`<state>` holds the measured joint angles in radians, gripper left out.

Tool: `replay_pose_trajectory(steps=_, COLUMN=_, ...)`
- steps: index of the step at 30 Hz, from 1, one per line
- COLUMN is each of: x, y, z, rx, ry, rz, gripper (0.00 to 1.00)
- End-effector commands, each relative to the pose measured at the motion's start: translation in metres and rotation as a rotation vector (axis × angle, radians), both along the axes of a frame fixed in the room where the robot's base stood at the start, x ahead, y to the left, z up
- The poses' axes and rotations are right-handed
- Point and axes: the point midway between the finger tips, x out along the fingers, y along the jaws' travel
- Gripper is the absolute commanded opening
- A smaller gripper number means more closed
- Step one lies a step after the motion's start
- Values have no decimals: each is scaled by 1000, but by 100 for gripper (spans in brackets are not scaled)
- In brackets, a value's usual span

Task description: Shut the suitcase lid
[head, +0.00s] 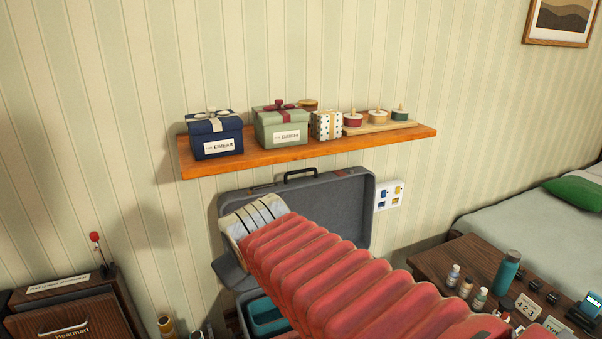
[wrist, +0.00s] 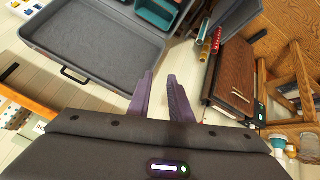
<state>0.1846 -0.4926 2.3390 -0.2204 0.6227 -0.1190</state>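The grey suitcase lid (head: 340,200) stands open and upright near the wall, below the shelf, with a dark handle (head: 300,174) on its top edge. Part of the suitcase base (head: 231,274) shows below it; my arm hides much of the rest. In the wrist view the lid's inner side (wrist: 95,42) fills the upper left, with the handle (wrist: 75,74) on its near edge. My gripper (wrist: 160,76) is open and empty, its two dark fingers apart, to the right of the lid in that view. In the head view my arm hides the fingers.
A wooden shelf (head: 310,151) with gift boxes is above the lid. A wooden cabinet (head: 65,318) is at left, a table (head: 440,262) with bottles at right. A teal bin (head: 266,318) sits low beside my arm.

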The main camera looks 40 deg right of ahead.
Motion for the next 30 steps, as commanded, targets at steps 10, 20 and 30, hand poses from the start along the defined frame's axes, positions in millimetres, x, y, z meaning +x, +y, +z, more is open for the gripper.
replay_pose_trajectory(steps=10, x=72, y=-92, z=19, rx=-226, ry=-57, rz=37, gripper=19)
replay_pose_trajectory(steps=20, x=127, y=-181, z=24, rx=-430, ry=-84, rz=109, gripper=19)
replay_pose_trajectory(steps=30, x=165, y=-272, z=10, rx=-618, ry=-87, rz=213, gripper=19)
